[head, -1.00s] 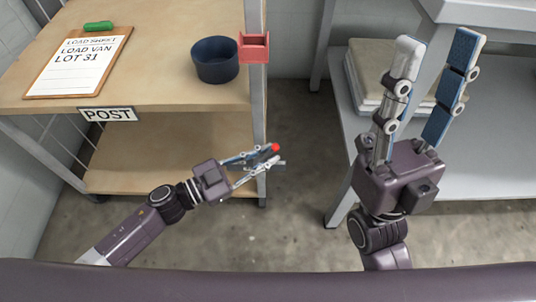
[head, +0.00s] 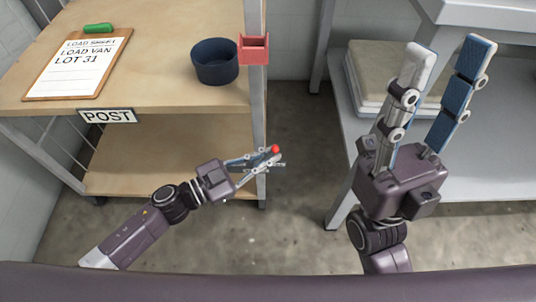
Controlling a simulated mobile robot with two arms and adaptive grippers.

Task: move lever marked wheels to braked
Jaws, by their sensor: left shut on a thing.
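The lever shows only as a small red knob (head: 275,149) beside the front right post of the wooden trolley (head: 170,190). No wheels or braked marking can be read, and its shaft is hidden by the fingers. My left gripper (head: 266,160) reaches in from the left, and its fingers are shut on the lever just at the knob. My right gripper (head: 448,50) is raised at the right, with its two long fingers spread apart and nothing between them.
A grey table (head: 480,160) stands behind my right gripper. Bare floor (head: 295,190) lies between.

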